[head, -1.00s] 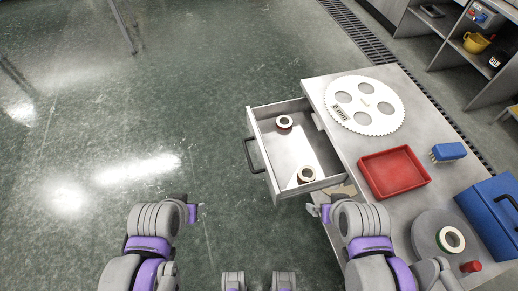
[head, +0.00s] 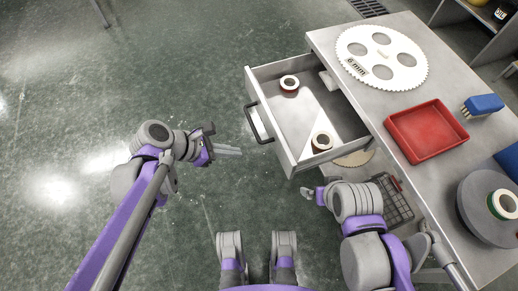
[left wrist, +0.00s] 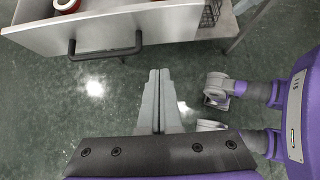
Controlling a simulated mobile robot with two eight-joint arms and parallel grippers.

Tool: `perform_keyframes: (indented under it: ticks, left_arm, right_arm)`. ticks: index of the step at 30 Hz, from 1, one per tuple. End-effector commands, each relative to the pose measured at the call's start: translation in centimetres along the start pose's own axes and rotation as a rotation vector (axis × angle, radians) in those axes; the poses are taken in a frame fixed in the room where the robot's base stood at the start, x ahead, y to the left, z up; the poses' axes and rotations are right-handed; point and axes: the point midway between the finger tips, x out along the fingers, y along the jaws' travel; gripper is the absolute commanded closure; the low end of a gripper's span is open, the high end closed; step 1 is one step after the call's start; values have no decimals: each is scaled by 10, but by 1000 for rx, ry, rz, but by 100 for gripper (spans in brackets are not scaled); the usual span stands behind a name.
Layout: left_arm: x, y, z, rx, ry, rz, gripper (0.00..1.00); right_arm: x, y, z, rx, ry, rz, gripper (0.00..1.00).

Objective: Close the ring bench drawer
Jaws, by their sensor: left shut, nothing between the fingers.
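The ring bench drawer (head: 267,89) is pulled out to the left of the metal bench (head: 322,40). Its dark bar handle (head: 257,123) is on the front face. Two rings lie inside, one near the back (head: 289,83) and one near the front (head: 322,141). My left gripper (head: 229,150) is shut and empty, left of and below the handle, apart from it. In the left wrist view the shut fingers (left wrist: 158,100) point toward the drawer front (left wrist: 150,32), with the handle (left wrist: 105,50) just beyond them. My right gripper (head: 311,193) is near the bench's lower side; its fingers are too unclear to judge.
On the bench are a toothed white disc (head: 382,57), a red tray (head: 426,131), a blue brush (head: 483,104) and a grey round plate (head: 488,205) with a ring. A dark basket (head: 394,200) sits below the bench top. The floor left of the drawer is clear.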

Motion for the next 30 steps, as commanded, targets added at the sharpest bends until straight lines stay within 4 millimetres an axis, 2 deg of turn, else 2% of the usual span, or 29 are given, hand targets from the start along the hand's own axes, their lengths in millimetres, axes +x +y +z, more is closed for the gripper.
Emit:
perform_keyframes:
  ticks: [5, 17, 22, 30]
  left_arm:
    - [20, 0, 0, -5, -3, -4, 100]
    - [104, -1, 0, -2, -3, -4, 100]
    - [119, -1, 21, -1, -2, -3, 100]
    - [127, 0, 30, -3, -1, 0, 100]
  right_arm:
    - [6, 0, 2, 0, -2, 0, 0]
    - [34, 0, 12, 0, -13, 0, 0]
    - [35, 0, 13, 0, -13, 0, 0]
    - [36, 0, 13, 0, -13, 0, 0]
